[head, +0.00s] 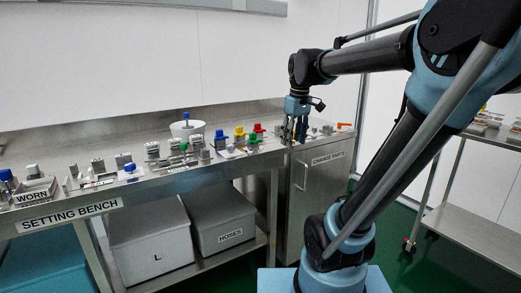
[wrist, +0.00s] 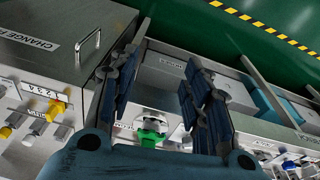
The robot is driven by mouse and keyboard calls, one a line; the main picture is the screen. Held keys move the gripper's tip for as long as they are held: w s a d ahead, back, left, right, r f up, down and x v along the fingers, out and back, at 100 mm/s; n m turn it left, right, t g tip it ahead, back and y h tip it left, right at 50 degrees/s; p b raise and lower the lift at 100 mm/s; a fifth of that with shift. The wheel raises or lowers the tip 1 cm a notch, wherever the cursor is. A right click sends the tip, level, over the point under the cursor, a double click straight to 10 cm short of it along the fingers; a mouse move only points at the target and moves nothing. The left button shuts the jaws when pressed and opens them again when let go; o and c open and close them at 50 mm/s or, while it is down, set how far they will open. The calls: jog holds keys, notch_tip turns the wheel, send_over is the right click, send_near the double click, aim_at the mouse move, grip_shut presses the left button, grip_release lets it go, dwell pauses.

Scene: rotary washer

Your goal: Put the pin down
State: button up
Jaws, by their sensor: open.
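My gripper (head: 296,128) hangs over the right part of the setting bench (head: 150,185), by the cabinet marked CHANGE PARTS (head: 325,165). In the wrist view its two dark blue fingers are spread apart, and I see nothing held between them (wrist: 162,65). I cannot make out which small part is the pin. A green-topped part (wrist: 150,137) shows on the bench just below the fingers in the wrist view. Yellow-topped parts (wrist: 55,108) sit beside numbered places to the left of the gripper there. The fingers hide some of the bench.
A tray marked WORN (head: 34,192) stands at the bench's left end. Metal fittings and a white tub (head: 188,130) stand along the bench. Grey boxes, L (head: 150,245) and HOSES (head: 220,220), sit beneath. A second metal table (head: 480,235) is at right.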

jog(key=s+d+f+m, duration=0.3)
jog(key=s+f, duration=0.5)
jog(key=f, duration=0.2)
jog(key=s+d+f+m, duration=0.4)
jog(key=s+f, duration=0.5)
jog(key=f, duration=0.1)
jog(key=shift+d+f+t+h, duration=0.15)
jog(key=shift+f+t+h, duration=0.15)
jog(key=shift+t, duration=0.1)
jog(key=shift+w, duration=0.1)
jog(key=shift+w+f, duration=0.15)
jog(key=shift+w, duration=0.3)
